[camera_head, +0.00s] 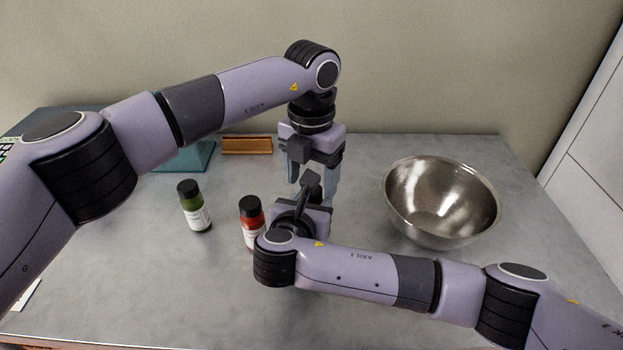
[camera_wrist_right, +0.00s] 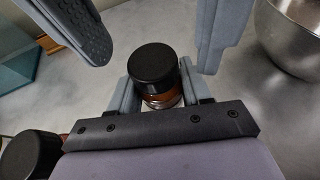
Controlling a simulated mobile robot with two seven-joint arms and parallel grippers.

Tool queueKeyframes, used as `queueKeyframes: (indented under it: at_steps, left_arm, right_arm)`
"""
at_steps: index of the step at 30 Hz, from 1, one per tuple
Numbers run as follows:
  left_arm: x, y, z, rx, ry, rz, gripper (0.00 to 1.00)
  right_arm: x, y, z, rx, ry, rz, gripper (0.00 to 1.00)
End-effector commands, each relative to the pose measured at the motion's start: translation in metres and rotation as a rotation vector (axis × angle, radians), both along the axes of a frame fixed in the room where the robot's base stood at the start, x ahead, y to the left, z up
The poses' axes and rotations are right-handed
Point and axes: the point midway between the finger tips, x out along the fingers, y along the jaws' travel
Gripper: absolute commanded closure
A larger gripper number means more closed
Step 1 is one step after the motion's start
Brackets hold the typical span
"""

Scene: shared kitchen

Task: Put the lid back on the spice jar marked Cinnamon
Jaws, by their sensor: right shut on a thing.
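A jar with brown-orange contents (camera_wrist_right: 162,101) stands between the fingers of my right gripper (camera_wrist_right: 157,84) in the right wrist view. The gripper is shut on it. A black lid (camera_wrist_right: 152,63) sits on top of this jar; I cannot tell whether it is fully seated. The jar's label is out of sight, and my arms hide the jar in the head view. My left gripper (camera_head: 312,174) points down from above, close over the right gripper. Its fingers are wide apart, on either side beyond the lid, with nothing between them.
A green jar (camera_head: 194,208) and a red jar (camera_head: 251,221), both with black lids, stand left of my right gripper. A steel bowl (camera_head: 440,200) is on the right. A wooden block (camera_head: 246,145) and a teal box (camera_head: 186,158) are at the back.

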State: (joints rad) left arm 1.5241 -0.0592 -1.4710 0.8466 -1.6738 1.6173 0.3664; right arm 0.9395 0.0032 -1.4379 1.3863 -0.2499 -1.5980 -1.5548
Motion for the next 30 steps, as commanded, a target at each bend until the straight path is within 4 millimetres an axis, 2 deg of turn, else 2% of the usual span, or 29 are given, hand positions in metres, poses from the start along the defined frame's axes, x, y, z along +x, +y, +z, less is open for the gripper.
queueKeyframes:
  at_steps: [6, 12, 17, 25, 26, 27, 28, 30]
  left_arm:
    - [0.001, -0.001, 0.036, -0.003, -0.004, 0.0, 0.31]
    - [0.0, 0.0, 0.06, -0.001, -0.002, 0.0, 0.31]
    - [0.0, 0.0, 0.068, -0.001, -0.001, -0.001, 0.31]
    - [0.0, 0.0, 0.069, -0.001, -0.001, -0.001, 0.31]
    - [0.0, 0.0, 0.069, -0.001, -0.001, -0.001, 0.31]
    - [0.0, 0.0, 0.069, -0.001, -0.001, -0.001, 0.31]
    - [0.0, 0.0, 0.069, -0.001, -0.001, -0.001, 0.31]
    - [0.0, 0.0, 0.069, -0.001, -0.001, -0.001, 0.31]
  right_arm:
    - [0.0, 0.0, 0.0, 0.0, 0.0, 0.0, 1.0]
    - [0.0, 0.0, 0.0, 0.0, 0.0, 0.0, 1.0]
    - [0.0, 0.0, 0.0, 0.0, 0.0, 0.0, 1.0]
    - [0.0, 0.0, 0.0, 0.0, 0.0, 0.0, 1.0]
    - [0.0, 0.0, 0.0, 0.0, 0.0, 0.0, 0.42]
    - [0.0, 0.0, 0.0, 0.0, 0.0, 0.0, 0.29]
    - [0.0, 0.0, 0.0, 0.0, 0.0, 0.0, 0.22]
    - [0.0, 0.0, 0.0, 0.0, 0.0, 0.0, 0.22]
